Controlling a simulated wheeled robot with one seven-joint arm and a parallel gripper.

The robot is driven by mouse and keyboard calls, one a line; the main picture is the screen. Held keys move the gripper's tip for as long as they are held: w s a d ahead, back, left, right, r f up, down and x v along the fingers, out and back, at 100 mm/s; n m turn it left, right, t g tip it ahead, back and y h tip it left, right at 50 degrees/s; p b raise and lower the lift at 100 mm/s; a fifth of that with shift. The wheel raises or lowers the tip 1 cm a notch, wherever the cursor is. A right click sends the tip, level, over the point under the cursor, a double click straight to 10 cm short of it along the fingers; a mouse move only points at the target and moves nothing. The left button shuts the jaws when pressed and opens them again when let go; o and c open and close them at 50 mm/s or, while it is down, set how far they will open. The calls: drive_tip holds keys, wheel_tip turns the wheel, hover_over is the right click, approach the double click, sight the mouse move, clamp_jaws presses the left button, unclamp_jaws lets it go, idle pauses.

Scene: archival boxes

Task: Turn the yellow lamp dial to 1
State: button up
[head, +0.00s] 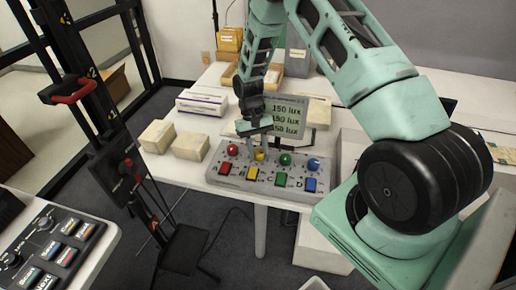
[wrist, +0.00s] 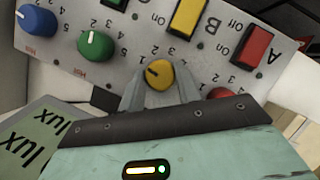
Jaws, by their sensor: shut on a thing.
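The yellow lamp dial (head: 260,155) sits in the row of round dials on the grey control panel (head: 232,183), above the yellow switch (head: 252,173). In the wrist view the yellow dial (wrist: 159,74) has a dark pointer mark toward the left of the picture. I cannot read for certain which number it points at. My gripper (head: 259,147) reaches down from above onto this dial. In the wrist view my gripper (wrist: 160,92) is shut on the dial, with a finger on either side; the fingers hide part of its scale.
Red (head: 233,150), green (head: 285,159) and blue (head: 313,165) dials stand close by in the same row. A display (head: 284,117) behind the panel shows lux lines. Cream boxes (head: 190,147) lie to the left on the white table.

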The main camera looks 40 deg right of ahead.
idle(0.3)
drive_tip(key=o, duration=1)
drive_tip(key=b+v, duration=0.2)
drive_tip(key=v, duration=1.5)
drive_tip(key=shift+w+d+r, duration=0.1)
drive_tip(key=shift+w+r, duration=0.05)
drive_tip(key=shift+w, duration=0.05)
drive_tip(key=s+a+r+n+t, duration=0.1)
drive_tip(key=s+a+r+n, duration=0.15)
drive_tip(key=s+a, duration=0.45)
drive_tip(key=s+a+r+n+t, duration=0.1)
drive_tip(key=s+a+r+n, duration=0.2)
drive_tip(key=a, duration=0.9)
drive_tip(key=s+a+n, duration=0.1)
drive_tip(key=s+a, duration=0.1)
drive_tip(key=s, duration=0.5)
drive_tip(key=s+a+r+n+t, duration=0.1)
drive_tip(key=s+a+n, duration=0.1)
drive_tip(key=s, duration=0.5)
drive_tip(key=s+a+n+t, duration=0.1)
drive_tip(key=s+a+n, duration=0.1)
drive_tip(key=s, duration=0.5)
drive_tip(key=shift+s+a+r+h, duration=0.1)
drive_tip(key=shift+a+r+h, duration=0.2)
drive_tip(key=shift+a, duration=0.4)
